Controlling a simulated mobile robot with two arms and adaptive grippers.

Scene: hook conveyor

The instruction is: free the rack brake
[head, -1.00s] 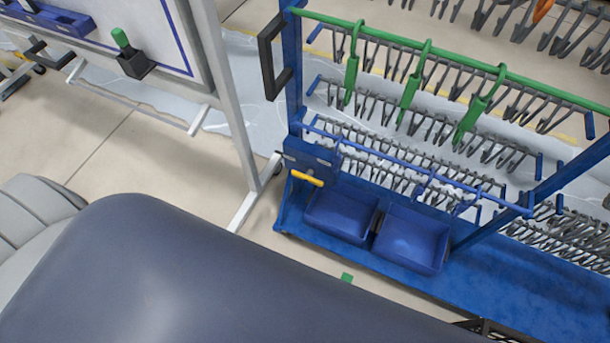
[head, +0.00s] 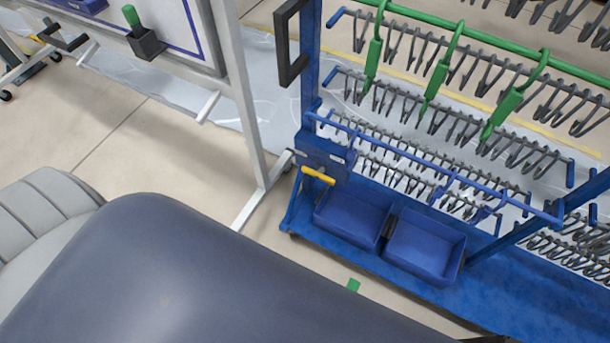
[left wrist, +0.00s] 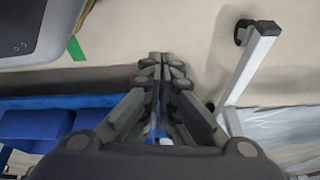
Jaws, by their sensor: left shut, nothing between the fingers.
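The blue rack (head: 309,60) stands at the right of the head view, with rows of grey hooks. A yellow lever (head: 318,176), which looks like the brake handle, sticks out from a blue box (head: 325,155) low on the rack's left post. It lies slightly tilted, and nothing touches it. My left gripper (left wrist: 160,60) shows in the left wrist view, shut and empty, over the floor between the blue rack base and a grey stand leg. The yellow lever cannot be made out there. Neither gripper shows in the head view.
Two blue bins (head: 424,247) sit on the rack base. Green hooks (head: 436,80) hang from a green bar. A black handle (head: 290,42) juts from the post. A white board stand (head: 245,110) is left of the rack. A green mark (head: 353,285) lies on the floor.

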